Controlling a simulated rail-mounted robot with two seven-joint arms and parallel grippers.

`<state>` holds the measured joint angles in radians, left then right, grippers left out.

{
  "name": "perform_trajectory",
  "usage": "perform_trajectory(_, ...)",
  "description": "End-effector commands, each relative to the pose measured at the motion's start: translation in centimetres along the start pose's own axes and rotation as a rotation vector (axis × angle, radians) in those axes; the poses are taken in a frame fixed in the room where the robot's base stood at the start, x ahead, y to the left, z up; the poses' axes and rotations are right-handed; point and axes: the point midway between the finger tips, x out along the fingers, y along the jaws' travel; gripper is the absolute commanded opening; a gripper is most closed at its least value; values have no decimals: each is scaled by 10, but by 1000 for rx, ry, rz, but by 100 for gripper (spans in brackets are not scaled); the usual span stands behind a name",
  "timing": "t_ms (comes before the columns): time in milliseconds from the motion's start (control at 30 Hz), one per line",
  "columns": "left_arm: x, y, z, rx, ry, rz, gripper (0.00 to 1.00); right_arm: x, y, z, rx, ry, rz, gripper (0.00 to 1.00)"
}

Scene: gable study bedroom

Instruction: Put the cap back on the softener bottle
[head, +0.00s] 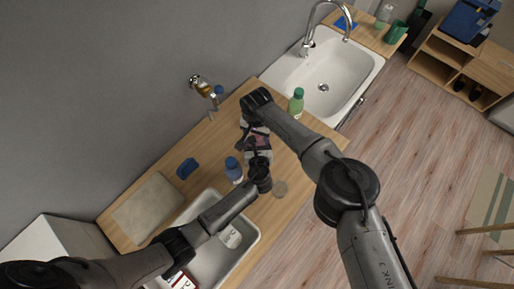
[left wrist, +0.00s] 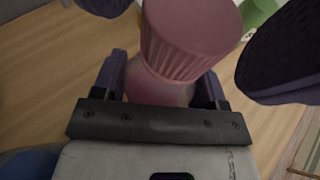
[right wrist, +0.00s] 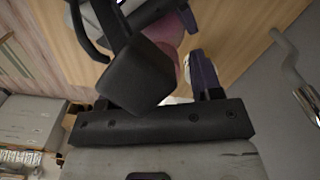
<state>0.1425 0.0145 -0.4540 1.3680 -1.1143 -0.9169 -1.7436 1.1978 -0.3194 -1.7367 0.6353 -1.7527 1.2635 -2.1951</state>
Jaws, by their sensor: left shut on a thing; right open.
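The softener bottle (left wrist: 160,90) is pale pink. My left gripper (head: 257,153) is shut on it, one finger on each side in the left wrist view. A pink ribbed cap (left wrist: 192,38) shows at the bottle's top in that view, flaring outward. I cannot tell whether it is fully seated. My right gripper (head: 256,134) is open close by. Its purple-padded fingers stand on either side of the cap in the left wrist view, apart from it. In the head view the grippers largely hide bottle and cap. Pink also shows in the right wrist view, partly covered.
A blue-capped bottle (head: 233,168) stands left of the grippers and a green bottle (head: 297,101) to the right. Sinks lie at both ends.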

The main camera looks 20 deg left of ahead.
Motion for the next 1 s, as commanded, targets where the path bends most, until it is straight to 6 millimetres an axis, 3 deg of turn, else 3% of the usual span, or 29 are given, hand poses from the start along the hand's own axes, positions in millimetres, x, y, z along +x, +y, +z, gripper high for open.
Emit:
perform_trajectory(467,0,0,0,0,0,0,0,7,0,0,-1,0,0,58)
perform_trajectory(967,0,0,0,0,0,0,0,7,0,0,-1,0,0,10)
perform_trajectory(1000,0,0,0,0,0,0,0,7,0,0,-1,0,0,41)
